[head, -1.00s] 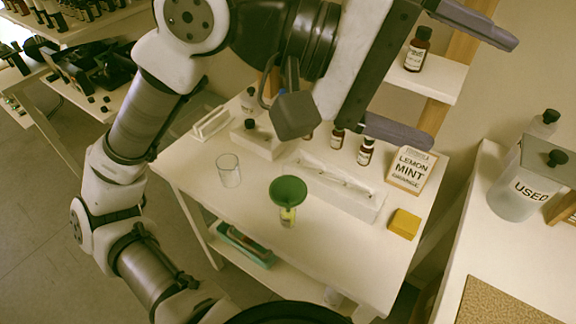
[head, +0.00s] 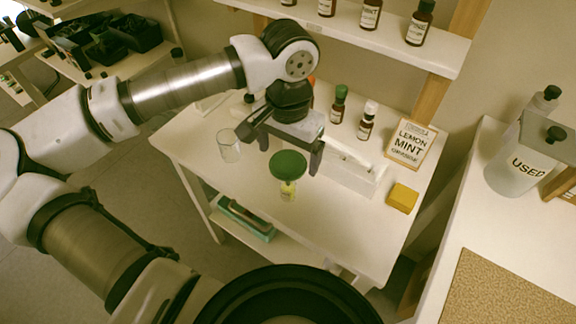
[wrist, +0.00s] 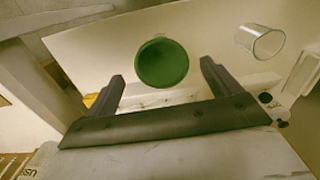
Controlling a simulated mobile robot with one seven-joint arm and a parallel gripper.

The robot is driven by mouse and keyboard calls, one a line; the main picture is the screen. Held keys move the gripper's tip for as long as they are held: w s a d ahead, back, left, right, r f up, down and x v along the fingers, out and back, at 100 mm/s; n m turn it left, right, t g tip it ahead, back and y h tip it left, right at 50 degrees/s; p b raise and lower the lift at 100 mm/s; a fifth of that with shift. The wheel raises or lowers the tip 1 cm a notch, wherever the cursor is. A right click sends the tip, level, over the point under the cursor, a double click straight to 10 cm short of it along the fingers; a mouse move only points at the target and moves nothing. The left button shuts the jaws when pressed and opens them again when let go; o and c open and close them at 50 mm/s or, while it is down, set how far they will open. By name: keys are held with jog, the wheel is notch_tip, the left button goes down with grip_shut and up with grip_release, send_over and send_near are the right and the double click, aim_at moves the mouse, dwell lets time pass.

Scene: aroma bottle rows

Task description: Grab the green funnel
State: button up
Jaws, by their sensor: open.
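The green funnel (head: 288,166) sits upright in a small clear bottle (head: 288,190) with yellowish contents on the white table. In the wrist view the funnel (wrist: 162,63) shows as a round green disc beyond the fingertips and between their lines. My gripper (head: 289,157) is open and empty, its two fingers pointing down just behind and above the funnel in the head view. In the wrist view the fingers of my gripper (wrist: 161,70) stand wide apart. The funnel's stem is hidden under its cone in the wrist view.
A clear glass beaker (head: 228,146) stands left of the funnel, and also shows in the wrist view (wrist: 262,42). A white rack (head: 350,172), amber bottles (head: 366,122), a "Lemon Mint" sign (head: 411,144) and a yellow block (head: 403,198) are right and behind. The table's front is clear.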

aim_at(288, 176)
jog(key=shift+w+f+p, duration=0.15)
jog(key=shift+f+p, duration=0.85)
jog(key=shift+f, duration=2.3)
jog(key=c, duration=1)
jog(key=shift+c, duration=0.2)
jog(key=shift+r, duration=0.1)
